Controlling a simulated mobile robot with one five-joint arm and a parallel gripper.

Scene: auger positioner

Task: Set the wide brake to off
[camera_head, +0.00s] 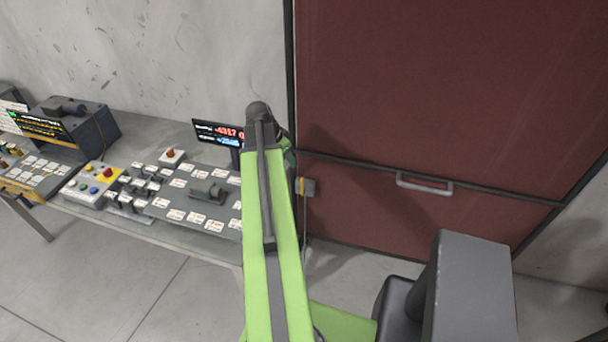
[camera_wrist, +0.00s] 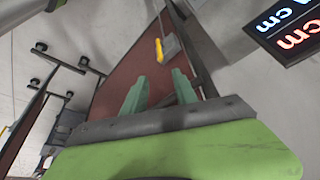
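No label reading "wide brake" is legible, so I cannot tell which control it is. A grey panel (camera_head: 160,205) on the table carries several small white labels and a dark grey block-like control (camera_head: 207,191) in its middle. A small grey box with a yellow part (camera_head: 306,186) sits by the left edge of the dark red door; a similar box with a yellow handle (camera_wrist: 162,47) shows in the wrist view, beyond my fingers. My gripper (camera_wrist: 160,77) has its two green fingers apart with nothing between them. In the head view my arm mostly hides it.
A display with red digits (camera_head: 218,132) stands behind the panel; a display also fills the wrist view's upper right (camera_wrist: 286,25). Left are a button box (camera_head: 92,183) and a dark monitor unit (camera_head: 88,125). The dark red door (camera_head: 450,90) has a grey handle (camera_head: 425,184).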

